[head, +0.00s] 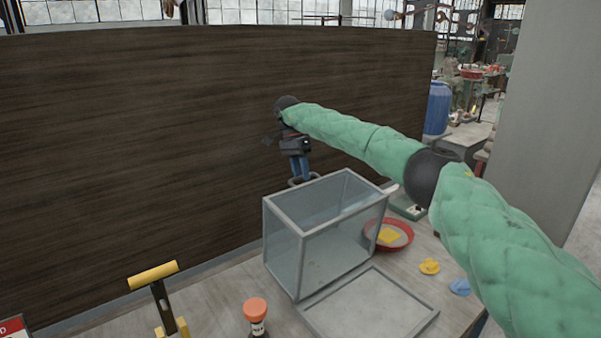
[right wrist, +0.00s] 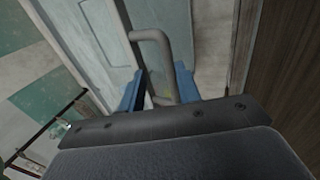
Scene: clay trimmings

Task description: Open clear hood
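The clear hood (head: 335,250), a see-through box with grey edges, stands on the table behind a flat grey-framed base (head: 368,308). The base lies uncovered in front of it, and the hood appears swung back. My right gripper (head: 301,178) points down at the hood's far side, its blue fingers by a grey handle. In the right wrist view, the handle (right wrist: 153,36) runs between the two blue fingers (right wrist: 158,95). A gap shows beside the handle, so the fingers look open around it. My left gripper is not in view.
A red dish (head: 405,243) with a yellow piece lies right of the hood, near yellow (head: 429,267) and blue (head: 460,287) bits. An orange-capped bottle (head: 256,318) and a yellow-handled tool (head: 155,285) stand front left. A dark wooden panel (head: 130,130) rises close behind the gripper.

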